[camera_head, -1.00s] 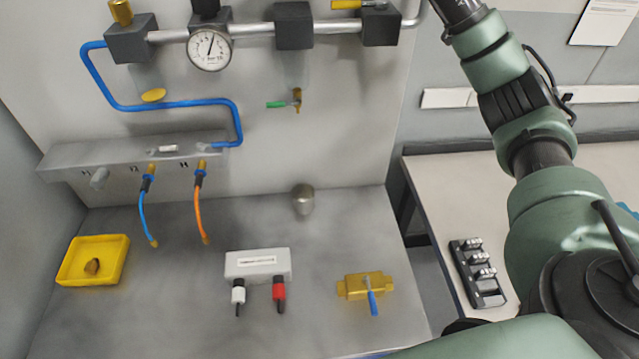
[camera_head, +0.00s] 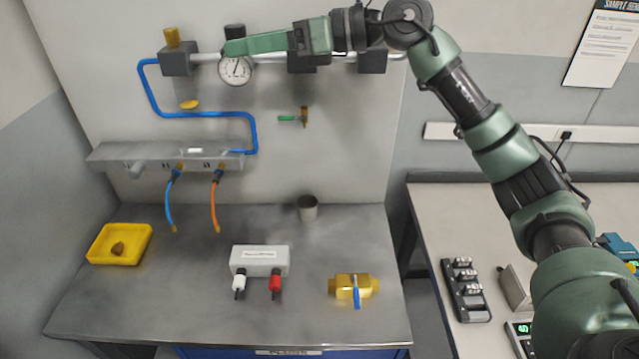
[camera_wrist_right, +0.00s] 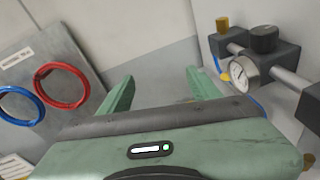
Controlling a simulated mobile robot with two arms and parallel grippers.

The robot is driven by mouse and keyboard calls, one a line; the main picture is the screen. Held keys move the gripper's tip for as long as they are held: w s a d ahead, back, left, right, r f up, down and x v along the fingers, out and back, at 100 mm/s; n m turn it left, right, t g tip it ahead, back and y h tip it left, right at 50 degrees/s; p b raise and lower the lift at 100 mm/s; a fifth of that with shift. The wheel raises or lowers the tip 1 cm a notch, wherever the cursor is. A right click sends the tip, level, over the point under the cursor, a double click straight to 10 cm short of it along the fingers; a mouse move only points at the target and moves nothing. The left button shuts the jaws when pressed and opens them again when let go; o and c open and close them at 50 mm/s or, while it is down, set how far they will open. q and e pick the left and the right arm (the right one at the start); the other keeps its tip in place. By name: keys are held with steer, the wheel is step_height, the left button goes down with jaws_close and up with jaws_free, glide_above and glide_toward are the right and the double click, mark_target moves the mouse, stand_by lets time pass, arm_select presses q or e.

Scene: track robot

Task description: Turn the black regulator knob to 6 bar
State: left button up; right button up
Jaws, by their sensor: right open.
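The black regulator knob (camera_head: 235,31) sits on top of a dark block on the wall pipe, with the round white pressure gauge (camera_head: 236,70) below it. The gauge needle shows, but its reading is too small to tell. My right gripper (camera_head: 228,49) is at the block, just below the knob in the picture, and covers part of the block. In the right wrist view its two green fingers (camera_wrist_right: 160,78) are apart with only bare wall between them. There the knob (camera_wrist_right: 264,38) and gauge (camera_wrist_right: 238,74) stand to the right of the fingers. My left gripper is out of view.
The pipe also carries a block with a brass fitting (camera_head: 172,38) on the left and dark blocks on the right, partly behind my arm. A blue tube (camera_head: 190,111) runs below. The bench (camera_head: 190,290) holds a yellow tray (camera_head: 98,258), a grey box and a brass valve (camera_head: 352,287).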

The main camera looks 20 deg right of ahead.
steer(key=s+a+f+m+t+y, duration=0.2)
steer(key=a+m+t+y, duration=0.25)
steer(key=m, duration=0.35)
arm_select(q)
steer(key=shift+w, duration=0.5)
arm_select(e)
steer(key=d+f+m+t+h, duration=0.2)
steer(key=d+f+m+h, duration=0.2)
steer(key=f+m+h, duration=0.2)
steer(key=s+d+f+m+t+h, duration=0.1)
steer(key=d+f+m+h, duration=0.3)
steer(key=f+m, duration=0.5)
steer(key=d+f+m+t+h, duration=0.3)
steer(key=f+m+h, duration=0.5)
steer(key=m, duration=0.6)
steer(key=shift+s+d+f+h, duration=0.3)
steer(key=shift+s+d+h, duration=0.1)
steer(key=shift+d+h, duration=0.25)
